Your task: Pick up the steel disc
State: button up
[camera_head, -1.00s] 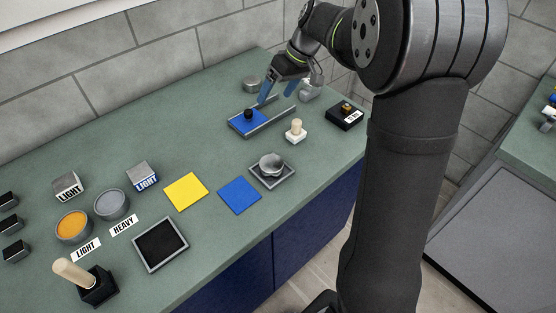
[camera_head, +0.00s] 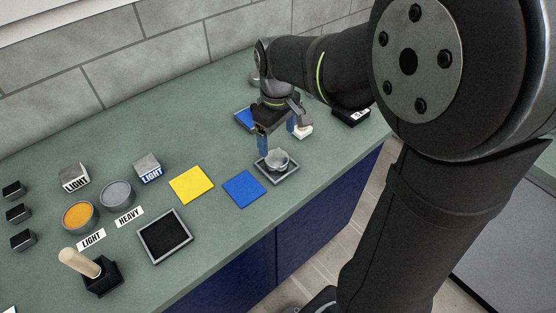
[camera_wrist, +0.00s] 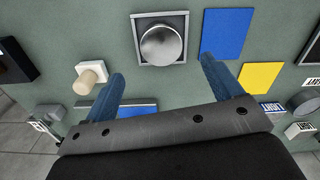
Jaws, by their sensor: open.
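The steel disc (camera_head: 278,160) is a round, shiny grey piece in a small square grey tray (camera_head: 291,172) on the green counter. In the wrist view the disc (camera_wrist: 161,45) sits inside the tray's rim (camera_wrist: 139,52), beyond the fingertips and roughly centred between them. My gripper (camera_head: 276,143) is open and empty, with blue fingers pointing down, just behind the disc in the head view. Its two fingers also show spread apart in the wrist view (camera_wrist: 161,70). I cannot tell the exact height of the fingertips above the tray.
A blue square (camera_head: 244,189) and a yellow square (camera_head: 191,185) lie left of the tray. A white block with a peg (camera_wrist: 90,77) stands close to one finger. A black-floored tray (camera_head: 187,239) and several bins, labels and blocks fill the left counter.

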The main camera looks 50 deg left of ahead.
aim_at(275, 157)
jog(key=f, duration=0.8)
jog(key=shift+s+a+f, duration=0.1)
jog(key=shift+s+a, duration=0.05)
jog(key=shift+a, duration=0.1)
jog(key=c, duration=1.6)
jog(key=shift+o, duration=0.2)
